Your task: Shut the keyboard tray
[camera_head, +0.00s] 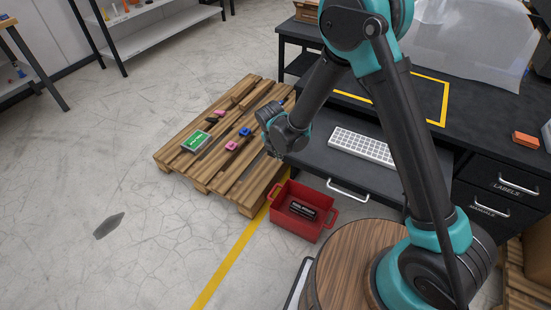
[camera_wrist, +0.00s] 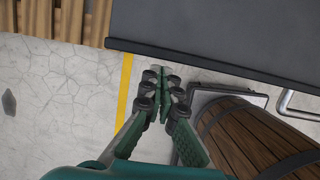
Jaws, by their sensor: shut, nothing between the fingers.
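The keyboard tray (camera_head: 312,156) is a dark shelf pulled out from under the black desk. A white keyboard (camera_head: 362,147) lies on it, and a pale bar handle (camera_head: 347,189) is on its front. My gripper (camera_head: 274,154) is at the tray's left front side, in front of the pallet; I cannot tell in this view whether it touches the tray. In the wrist view my gripper (camera_wrist: 163,72) has its fingertips together, with nothing between them. A dark flat surface with a straight edge, seemingly the tray (camera_wrist: 225,35), lies beyond and right of the fingertips.
A red crate (camera_head: 301,210) stands on the floor below the tray's front. A wooden pallet (camera_head: 188,165) with small items is left of the tray. A wooden barrel (camera_wrist: 243,140) is right of the fingers. Drawers (camera_head: 500,182) flank the tray's right. Floor at left is mostly clear.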

